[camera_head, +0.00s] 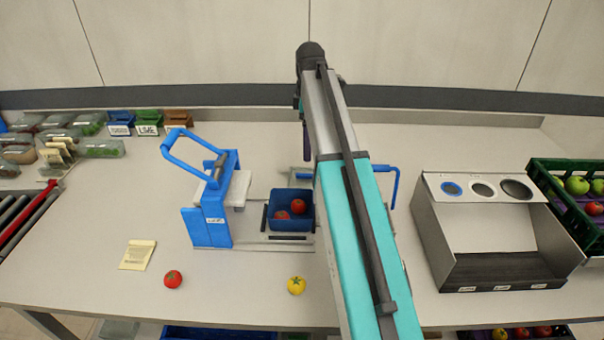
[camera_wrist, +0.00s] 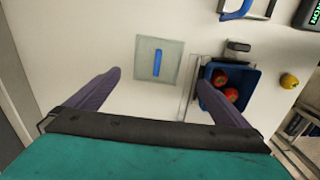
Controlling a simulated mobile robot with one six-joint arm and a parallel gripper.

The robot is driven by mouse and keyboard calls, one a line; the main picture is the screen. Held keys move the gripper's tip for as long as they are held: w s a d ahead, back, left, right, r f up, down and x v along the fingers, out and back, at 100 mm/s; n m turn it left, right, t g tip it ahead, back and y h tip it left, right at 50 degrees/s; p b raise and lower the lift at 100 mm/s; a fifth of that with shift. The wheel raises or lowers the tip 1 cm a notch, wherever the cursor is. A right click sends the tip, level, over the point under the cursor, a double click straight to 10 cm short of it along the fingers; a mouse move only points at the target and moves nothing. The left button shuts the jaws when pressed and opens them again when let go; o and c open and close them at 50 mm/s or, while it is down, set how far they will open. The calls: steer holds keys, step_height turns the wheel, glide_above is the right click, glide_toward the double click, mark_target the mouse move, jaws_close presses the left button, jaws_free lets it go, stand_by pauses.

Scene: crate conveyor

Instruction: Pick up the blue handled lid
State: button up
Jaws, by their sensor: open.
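The lid (camera_wrist: 172,76) is a flat, greyish square plate with a blue bar handle (camera_wrist: 158,62) on top. In the wrist view it lies on the pale table, just beyond the gap between my fingertips. In the head view the lid (camera_head: 299,180) shows only in part behind the blue tray; my arm hides the rest. My gripper (camera_wrist: 159,78) is open and empty, its two purple fingers apart on either side of the line to the handle. In the head view only one purple finger shows beside the arm.
The blue tray (camera_head: 277,210) with red tomatoes stands in a fixture beside the lid. A blue-handled device (camera_head: 208,222) stands left of it. A yellow tomato (camera_head: 297,285) and a red tomato (camera_head: 173,279) lie near the front edge. A grey sorting box (camera_head: 431,232) stands at right.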

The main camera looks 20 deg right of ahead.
steer(key=shift+w, duration=0.15)
steer(key=shift+f, duration=0.1)
steer(key=p, duration=0.2)
glide_above(306, 174)
steer(key=f, duration=0.7)
steer(key=shift+s+d+f, duration=0.2)
steer(key=shift+s+f, duration=0.05)
steer(key=shift+f, duration=0.4)
steer(key=shift+f, duration=0.1)
steer(key=shift+w+a+f+p, duration=0.1)
steer(key=shift+f+p, duration=0.1)
steer(key=shift+f, duration=0.4)
steer(key=shift+w+a+f+p, duration=0.1)
steer(key=shift+f+p, duration=0.1)
steer(key=shift+f, duration=0.35)
steer(key=shift+f+p, duration=0.3)
steer(key=shift+f, duration=1.1)
